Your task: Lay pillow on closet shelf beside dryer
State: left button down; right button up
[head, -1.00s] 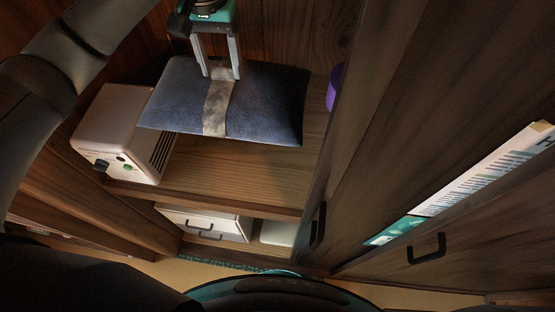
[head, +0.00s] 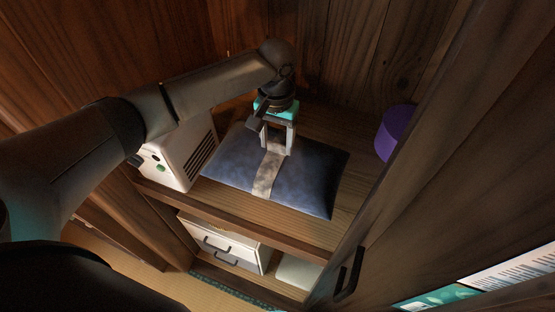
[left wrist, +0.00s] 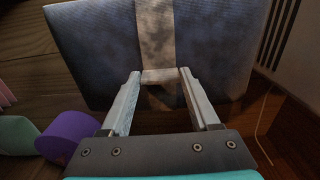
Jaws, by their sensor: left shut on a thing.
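The pillow (head: 310,182) is dark blue with a pale grey band (head: 268,172) across its middle. It lies flat at the closet shelf (head: 345,205), to the right of the dryer; I cannot tell if it touches the boards. The dryer (head: 182,152) is a white box with side vents and a green button, close to the pillow's left edge. My left gripper (head: 277,150) points down and is shut on the pillow at its band. In the left wrist view the fingers (left wrist: 160,76) pinch the band, with the pillow (left wrist: 95,50) beyond. My right gripper is not in view.
A purple round thing (head: 393,132) stands at the shelf's right, by the wooden door (head: 430,140) with a black handle (head: 348,273). Below the shelf are a white drawer unit (head: 225,243) and a pale box (head: 297,270). Some shelf is bare right of the pillow.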

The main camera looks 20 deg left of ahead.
aim_at(277, 154)
pick_arm(q)
jog(key=shift+f+b, duration=0.5)
jog(key=shift+f, duration=2.65)
jog(key=shift+c, duration=0.6)
grip_release()
notch_tip(277, 154, up, 12)
jog(key=shift+r+p, duration=0.1)
jog(key=shift+p, duration=0.95)
